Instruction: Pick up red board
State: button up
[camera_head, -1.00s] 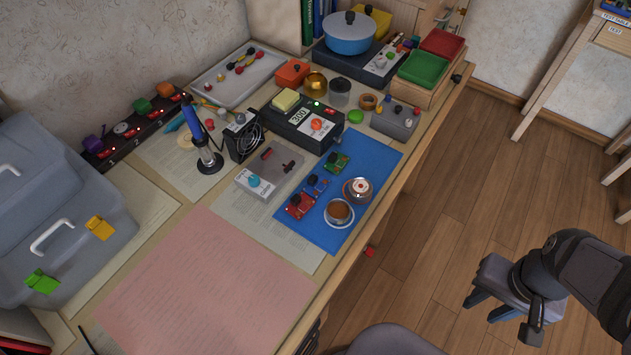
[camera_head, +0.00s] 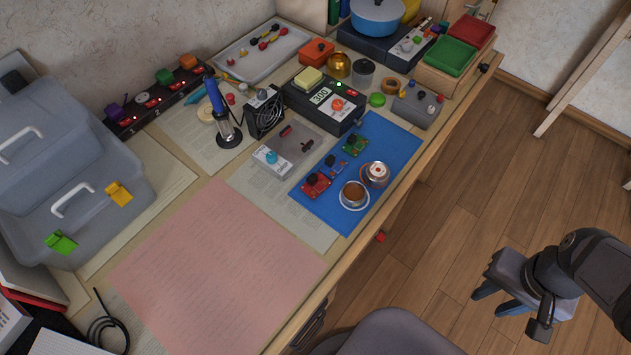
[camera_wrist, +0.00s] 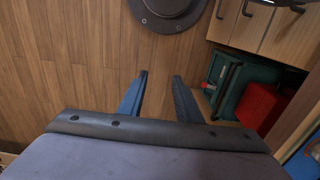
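The red board (camera_head: 315,184) is a small circuit board with a dark part on it. It lies on the left part of the blue mat (camera_head: 329,219), beside a small blue board (camera_head: 336,165) and a green board (camera_head: 354,144). My gripper (camera_head: 506,309) is at the lower right, over the wooden floor and well away from the desk. In the wrist view, the two blue fingers of my gripper (camera_wrist: 159,82) stand apart with only floor between them. The red board does not show in the wrist view.
A copper-coloured cup (camera_head: 354,194) and a round tin (camera_head: 376,174) stand right of the red board. A grey box (camera_head: 288,151) lies to its upper left. A pink sheet (camera_head: 215,270) covers free desk room. A grey chair (camera_head: 385,335) stands before the desk.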

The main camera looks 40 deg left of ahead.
jog(key=o, duration=0.6)
jog(key=shift+c, duration=0.2)
